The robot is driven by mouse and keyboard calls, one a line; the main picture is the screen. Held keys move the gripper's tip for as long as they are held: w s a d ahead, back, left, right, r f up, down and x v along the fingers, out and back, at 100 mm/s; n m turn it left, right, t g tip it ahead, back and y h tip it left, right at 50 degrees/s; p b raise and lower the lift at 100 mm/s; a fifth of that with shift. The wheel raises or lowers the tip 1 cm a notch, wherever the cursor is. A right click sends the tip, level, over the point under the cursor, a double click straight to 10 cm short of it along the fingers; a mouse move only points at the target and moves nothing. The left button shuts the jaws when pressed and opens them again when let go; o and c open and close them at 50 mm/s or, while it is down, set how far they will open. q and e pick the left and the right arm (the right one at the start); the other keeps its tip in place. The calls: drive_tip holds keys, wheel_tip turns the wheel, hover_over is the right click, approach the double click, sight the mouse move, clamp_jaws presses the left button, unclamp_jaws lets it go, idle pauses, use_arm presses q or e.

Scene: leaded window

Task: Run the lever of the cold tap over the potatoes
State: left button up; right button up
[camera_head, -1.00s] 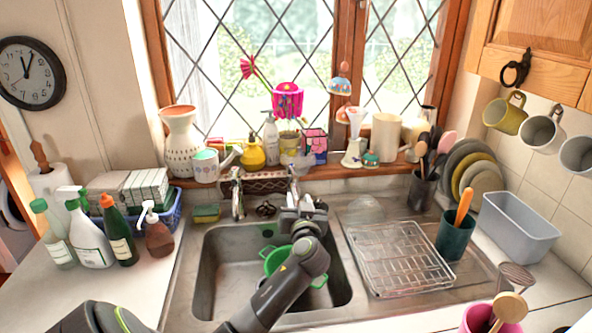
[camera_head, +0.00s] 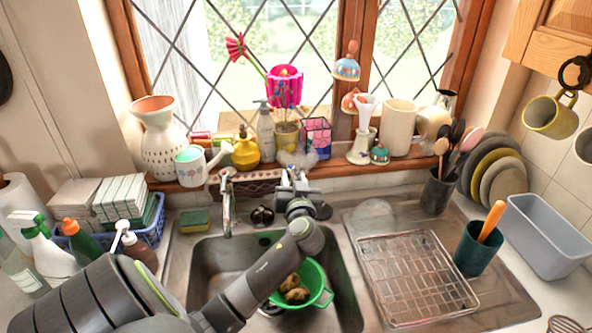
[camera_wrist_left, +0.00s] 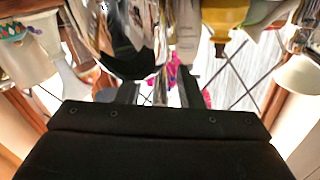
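Brown potatoes (camera_head: 294,288) lie in a green colander (camera_head: 318,272) in the sink, partly covered by my left arm. A chrome tap (camera_head: 291,170) stands behind them at the back of the sink; its lever is too small to make out. My left gripper (camera_head: 291,178) is right at this tap and hides much of it. In the left wrist view its two fingers (camera_wrist_left: 160,92) stand apart, with window showing between them. A large chrome surface (camera_wrist_left: 118,40) is very close there. Whether they touch cannot be told. My right gripper is not in view.
A second chrome tap (camera_head: 228,200) stands left of my gripper. The sill behind is crowded with a watering can (camera_head: 192,167), a yellow bottle (camera_head: 246,152) and a flower pot (camera_head: 286,137). A wire rack (camera_head: 415,275) lies on the drainer to the right.

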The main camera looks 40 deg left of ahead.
use_arm(q)
drive_tip(key=shift+r, duration=0.15)
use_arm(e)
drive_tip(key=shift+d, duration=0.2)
use_arm(q)
drive_tip(key=shift+c, duration=0.8)
clamp_jaws()
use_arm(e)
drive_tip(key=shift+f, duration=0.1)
